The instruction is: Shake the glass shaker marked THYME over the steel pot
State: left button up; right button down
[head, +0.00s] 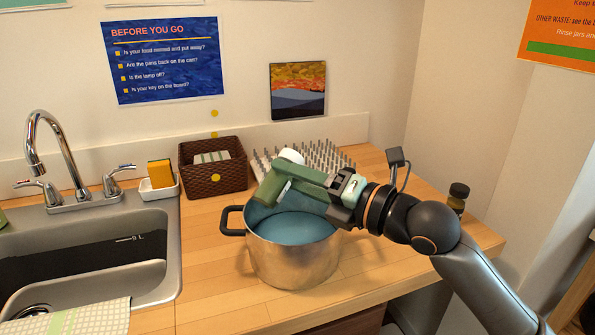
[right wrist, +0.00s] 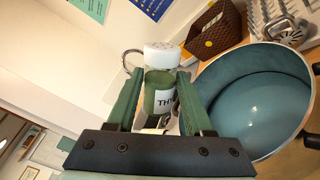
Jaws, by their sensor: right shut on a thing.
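The glass shaker (head: 269,188) has green contents and a white cap (head: 291,156). My right gripper (head: 287,182) is shut on it and holds it above the back left part of the steel pot (head: 290,264). The shaker is tilted, with its cap end up. My left gripper is not in view.
A brown woven basket (head: 214,180) and a spiked rack (head: 330,157) stand behind the pot. A sink (head: 170,250) with a tap (head: 38,130) is at left. A small dark jar (head: 458,197) stands at right. The counter in front of the pot is clear.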

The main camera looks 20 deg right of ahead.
jog(key=shift+s+a+f+m+p, duration=0.1)
jog(key=shift+a+f+m+p, duration=0.1)
jog(key=shift+m, duration=0.4)
jog(key=shift+s+a+f+m+p, duration=0.1)
jog(key=shift+f+m+p, duration=0.05)
jog(key=shift+m, duration=0.45)
jog(key=shift+r+m+p, duration=0.3)
jog(key=shift+m+p, duration=0.8)
jog(key=shift+m, duration=0.1)
jog(key=m+p, duration=0.3)
jog(key=shift+m+p, duration=0.3)
jog(key=shift+p, duration=0.05)
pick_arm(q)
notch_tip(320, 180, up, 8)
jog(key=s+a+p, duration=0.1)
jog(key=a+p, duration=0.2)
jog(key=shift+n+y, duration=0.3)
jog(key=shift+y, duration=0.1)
pick_arm(e)
jog(key=shift+w+d+r+m, duration=0.1)
jog(key=shift+r+m, duration=0.05)
jog(key=shift+m, duration=0.7)
jog(key=shift+d+r+m, duration=0.1)
jog(key=shift+r+m, duration=0.1)
jog(key=shift+m, duration=0.7)
jog(key=shift+w+d+r+m, duration=0.1)
jog(key=shift+r+m, duration=0.05)
jog(key=shift+m, duration=0.7)
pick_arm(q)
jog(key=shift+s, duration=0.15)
